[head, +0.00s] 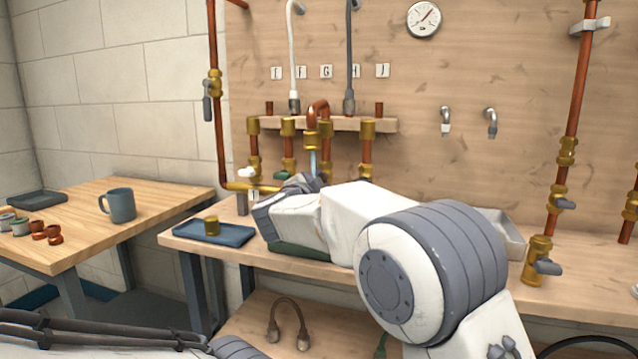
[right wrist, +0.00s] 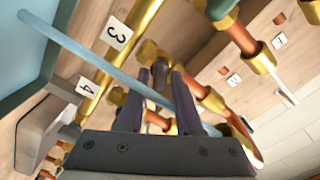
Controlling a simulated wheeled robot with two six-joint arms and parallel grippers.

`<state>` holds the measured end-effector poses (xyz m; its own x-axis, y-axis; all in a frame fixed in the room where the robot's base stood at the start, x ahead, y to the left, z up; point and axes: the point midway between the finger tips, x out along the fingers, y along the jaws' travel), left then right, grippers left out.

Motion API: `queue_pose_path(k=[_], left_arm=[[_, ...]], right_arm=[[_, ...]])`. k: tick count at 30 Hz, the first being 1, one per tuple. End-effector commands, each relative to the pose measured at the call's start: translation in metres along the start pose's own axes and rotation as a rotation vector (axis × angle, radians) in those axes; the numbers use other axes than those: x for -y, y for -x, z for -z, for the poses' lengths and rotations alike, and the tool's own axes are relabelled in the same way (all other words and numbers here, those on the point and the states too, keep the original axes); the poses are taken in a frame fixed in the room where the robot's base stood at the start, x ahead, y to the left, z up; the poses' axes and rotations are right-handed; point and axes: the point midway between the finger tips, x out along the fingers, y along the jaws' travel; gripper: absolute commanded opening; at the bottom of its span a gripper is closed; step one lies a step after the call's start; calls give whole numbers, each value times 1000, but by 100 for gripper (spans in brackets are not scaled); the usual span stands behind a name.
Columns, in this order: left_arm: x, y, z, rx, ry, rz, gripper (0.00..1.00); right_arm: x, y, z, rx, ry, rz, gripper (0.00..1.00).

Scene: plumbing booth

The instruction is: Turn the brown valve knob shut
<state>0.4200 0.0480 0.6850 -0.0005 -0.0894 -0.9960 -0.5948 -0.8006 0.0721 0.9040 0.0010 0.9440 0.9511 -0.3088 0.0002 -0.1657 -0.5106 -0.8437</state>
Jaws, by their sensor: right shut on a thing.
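The brown valve knob is hidden behind my right gripper in the head view. My right gripper (head: 305,182) is at the brass pipe row above the bench, its fingers mostly covered by my wrist. In the right wrist view my right gripper (right wrist: 168,75) has its two dark fingers close together at the brass fittings, shut on the knob, which is almost wholly covered. A light blue stream of water (head: 313,163) falls from the bent copper pipe (head: 318,106); it also crosses the right wrist view (right wrist: 90,62). My left gripper is out of view.
A white knob (head: 247,172) and a green knob (head: 281,175) sit left of my gripper. Upright copper pipes (head: 366,150) stand close behind it. A mug (head: 120,205) stands on the side table.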

Motion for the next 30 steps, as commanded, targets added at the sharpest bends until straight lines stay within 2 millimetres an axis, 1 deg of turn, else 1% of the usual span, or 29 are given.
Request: queue_pose_path(k=[6, 15, 21, 30], left_arm=[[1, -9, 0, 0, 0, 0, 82], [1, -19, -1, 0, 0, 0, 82], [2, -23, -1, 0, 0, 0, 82], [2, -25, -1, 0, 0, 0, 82]], right_arm=[[-3, 1, -1, 0, -203, -1, 0], [-4, 1, -2, 1, -430, -2, 0], [-4, 1, -2, 1, -523, -3, 0], [-4, 1, -2, 1, -580, -3, 0]])
